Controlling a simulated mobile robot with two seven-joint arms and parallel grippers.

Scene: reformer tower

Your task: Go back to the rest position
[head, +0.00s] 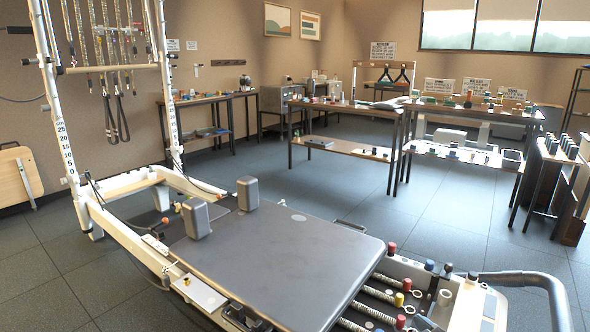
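Neither of my grippers shows in the head view, and I cannot see what they hold or where they are. The reformer's dark padded carriage (285,262) lies in front of me. Two grey shoulder rests (195,219) stand upright at its far left end. The white tower frame (55,95) rises at the left, with a wooden bar (112,68) across it and straps (117,118) hanging from it.
Springs (378,294) with coloured knobs and a grey curved bar (535,283) lie at the lower right. Tables with small items (350,150) stand at the back. A dark rack (545,185) stands at the right. Tiled floor (420,222) is open between the reformer and tables.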

